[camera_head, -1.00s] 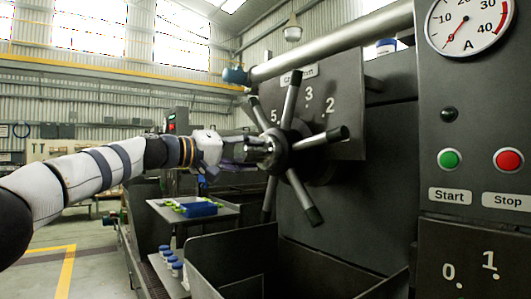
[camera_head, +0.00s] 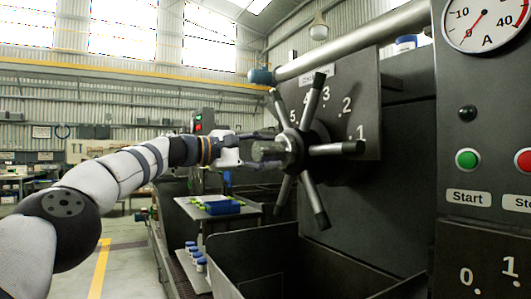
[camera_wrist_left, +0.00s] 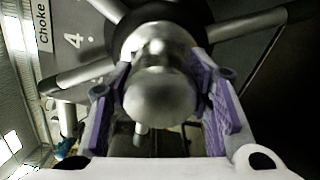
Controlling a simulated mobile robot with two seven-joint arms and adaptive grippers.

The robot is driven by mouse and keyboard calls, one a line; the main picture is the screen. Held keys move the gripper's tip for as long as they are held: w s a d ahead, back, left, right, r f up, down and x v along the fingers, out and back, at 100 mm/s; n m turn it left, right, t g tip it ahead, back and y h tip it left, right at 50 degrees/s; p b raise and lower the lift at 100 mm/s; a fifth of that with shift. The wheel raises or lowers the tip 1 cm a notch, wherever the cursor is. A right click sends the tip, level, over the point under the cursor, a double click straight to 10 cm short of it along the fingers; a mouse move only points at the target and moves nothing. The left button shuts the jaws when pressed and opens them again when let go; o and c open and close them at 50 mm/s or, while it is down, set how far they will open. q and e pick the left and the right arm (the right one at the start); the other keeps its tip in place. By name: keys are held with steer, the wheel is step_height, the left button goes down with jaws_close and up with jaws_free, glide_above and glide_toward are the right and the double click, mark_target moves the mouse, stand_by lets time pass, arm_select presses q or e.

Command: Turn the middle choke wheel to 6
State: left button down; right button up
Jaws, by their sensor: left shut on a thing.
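The choke wheel (camera_head: 292,150) is a dark hub with several grey, black-tipped spokes, on the front of a dark dial plate (camera_head: 368,108). White numbers 1 to 5 show around it; no 6 is visible. A label at the plate's top is partly covered by a spoke. My left gripper (camera_head: 264,151) reaches in from the left, shut on the wheel's central knob. In the left wrist view its purple finger pads (camera_wrist_left: 160,112) flank the rounded silver knob (camera_wrist_left: 160,75), with the number 4 at upper left between spokes. My right gripper is not in view.
A dark open bin (camera_head: 250,250) lies below the wheel. To the right, a panel carries a green Start button (camera_head: 467,159), a red button and a gauge (camera_head: 486,20).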

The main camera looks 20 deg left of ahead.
arm_select(q)
steer(key=shift+n, duration=1.1)
steer(key=c, duration=0.8)
jaws_free()
steer(key=v, duration=1.2)
